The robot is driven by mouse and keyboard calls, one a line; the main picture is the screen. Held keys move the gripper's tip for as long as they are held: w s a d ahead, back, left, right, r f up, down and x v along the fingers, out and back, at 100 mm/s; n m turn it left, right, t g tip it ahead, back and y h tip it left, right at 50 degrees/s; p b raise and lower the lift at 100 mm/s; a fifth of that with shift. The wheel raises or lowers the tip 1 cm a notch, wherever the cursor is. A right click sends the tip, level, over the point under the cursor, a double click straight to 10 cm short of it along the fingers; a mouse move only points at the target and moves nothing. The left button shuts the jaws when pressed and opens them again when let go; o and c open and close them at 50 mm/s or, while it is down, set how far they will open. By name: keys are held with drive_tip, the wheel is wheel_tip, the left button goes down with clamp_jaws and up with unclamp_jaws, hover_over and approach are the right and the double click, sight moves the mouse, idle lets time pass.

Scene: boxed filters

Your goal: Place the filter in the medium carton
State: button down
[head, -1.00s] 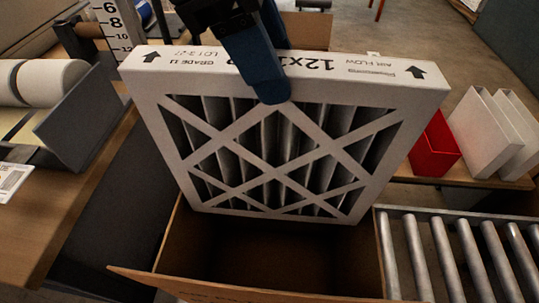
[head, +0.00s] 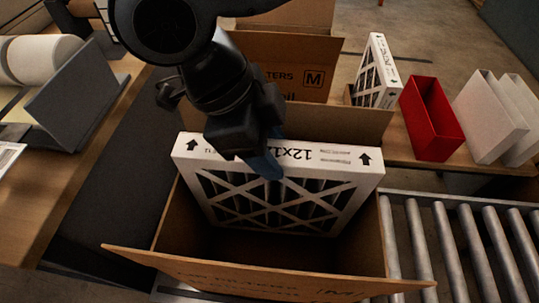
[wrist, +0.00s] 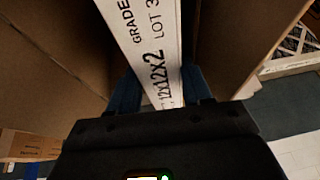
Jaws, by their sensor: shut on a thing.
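The filter (head: 330,215) is a white-framed panel with a lattice face and pleats, standing upright. My gripper (head: 268,165) is shut on the middle of its printed top edge. In the wrist view the same filter (wrist: 150,40) runs between the two blue fingers (wrist: 155,92). The filter's lower part is inside the open brown carton (head: 165,240), near the far wall, with its top edge still above the front rim. The bottom of the filter and the carton floor are hard to make out.
A second filter (head: 376,75) stands at the back right, beside a red bin (head: 430,118) and white panels (head: 490,118). A roller conveyor (head: 450,240) runs at the right. A grey angled plate (head: 75,100) and white rolls (head: 45,58) are on the left bench.

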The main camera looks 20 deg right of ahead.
drive_tip(key=shift+f, duration=1.9)
drive_tip(key=shift+c, duration=2.4)
unclamp_jaws()
drive_tip(key=v, duration=1.3)
drive_tip(key=shift+d+r+p, duration=0.15)
drive_tip(key=shift+d+p, duration=0.1)
drive_tip(key=shift+p, duration=0.05)
